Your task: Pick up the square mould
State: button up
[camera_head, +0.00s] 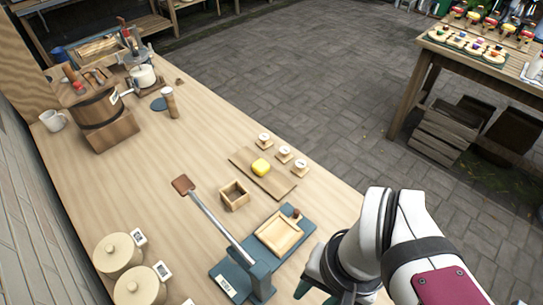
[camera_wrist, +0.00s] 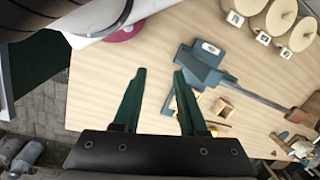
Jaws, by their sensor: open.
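The square mould (camera_head: 234,195) is a small open-topped wooden box on the light wooden bench, left of the yellow lump's board and beside the long metal lever. In the wrist view what looks like the mould (camera_wrist: 224,107) lies right of my right finger, beyond the blue-grey press. My gripper (camera_wrist: 160,73) is open and empty, with bare bench between its dark green fingers. In the head view my arm comes in from the lower right. My gripper there is near the bench's front edge, right of the press and apart from the mould, with its fingers partly cut off.
A blue-grey press (camera_head: 262,271) with a wooden tray and a long lever (camera_head: 220,220) stands between my gripper and the mould. A board (camera_head: 273,182) holds a yellow lump (camera_head: 261,167). Lidded jars (camera_head: 117,253) stand lower left; a wooden churn (camera_head: 97,108) stands farther back.

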jog(key=w+a+r+n, duration=0.2)
jog(key=w+r+n, duration=0.1)
jog(key=w+n, duration=0.65)
jog(key=n+h, duration=0.2)
jog(key=n, duration=2)
send_over(240, 199)
notch_tip(240, 199, down, 9)
notch_tip(240, 199, down, 15)
jog(key=shift+w+a+r, duration=0.1)
grip_shut()
